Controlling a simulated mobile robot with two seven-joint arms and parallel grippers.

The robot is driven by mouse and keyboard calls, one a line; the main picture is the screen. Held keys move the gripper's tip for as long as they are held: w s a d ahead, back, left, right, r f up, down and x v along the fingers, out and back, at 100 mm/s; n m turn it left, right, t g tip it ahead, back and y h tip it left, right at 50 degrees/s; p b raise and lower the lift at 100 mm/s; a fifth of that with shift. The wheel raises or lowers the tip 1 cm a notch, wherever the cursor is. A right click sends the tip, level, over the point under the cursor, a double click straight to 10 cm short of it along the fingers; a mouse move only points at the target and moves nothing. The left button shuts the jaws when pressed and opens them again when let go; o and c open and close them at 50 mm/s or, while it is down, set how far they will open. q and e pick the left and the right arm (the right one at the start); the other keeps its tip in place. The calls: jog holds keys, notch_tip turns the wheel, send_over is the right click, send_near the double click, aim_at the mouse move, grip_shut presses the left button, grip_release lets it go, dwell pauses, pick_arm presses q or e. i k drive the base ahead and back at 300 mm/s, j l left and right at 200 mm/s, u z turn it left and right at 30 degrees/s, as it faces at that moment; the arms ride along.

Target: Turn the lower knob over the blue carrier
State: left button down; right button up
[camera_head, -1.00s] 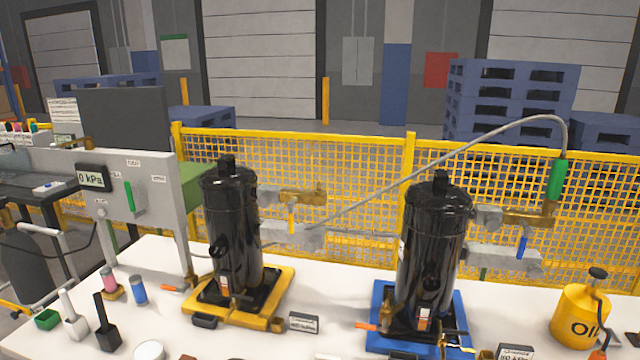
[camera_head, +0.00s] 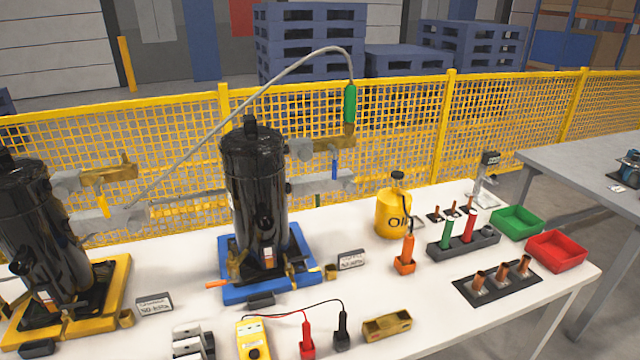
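The blue carrier (camera_head: 230,293) stands on the white table with a black cylindrical compressor (camera_head: 253,185) upright on it. Right of the compressor's top, a grey block with a brass fitting (camera_head: 330,146) sits over the carrier's right side. A blue handle (camera_head: 334,168) hangs below this fitting. A second grey block (camera_head: 312,185) sits lower; I cannot make out a knob on it. A green hose end (camera_head: 350,103) stands on the brass fitting. An orange-tipped lever (camera_head: 217,284) sticks out low on the left. Neither gripper is in view.
A yellow carrier (camera_head: 100,317) with another black compressor (camera_head: 35,225) stands left. A yellow oil can (camera_head: 392,213), a yellow meter (camera_head: 252,340), and green (camera_head: 517,222) and red (camera_head: 557,250) trays are on the table. A yellow mesh fence (camera_head: 400,130) runs behind.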

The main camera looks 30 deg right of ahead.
aim_at(349, 187)
jog(key=l+u, duration=0.1)
jog(key=l, duration=0.45)
jog(key=l+u, duration=0.15)
jog(key=l, duration=0.35)
jog(key=k+l+u, duration=0.1)
jog(key=l, duration=0.45)
jog(key=k+l+u, duration=0.1)
jog(key=l, duration=0.4)
jog(key=i+l, duration=0.1)
jog(key=l, duration=0.25)
jog(key=i+l+u, duration=0.1)
jog(key=l, duration=0.25)
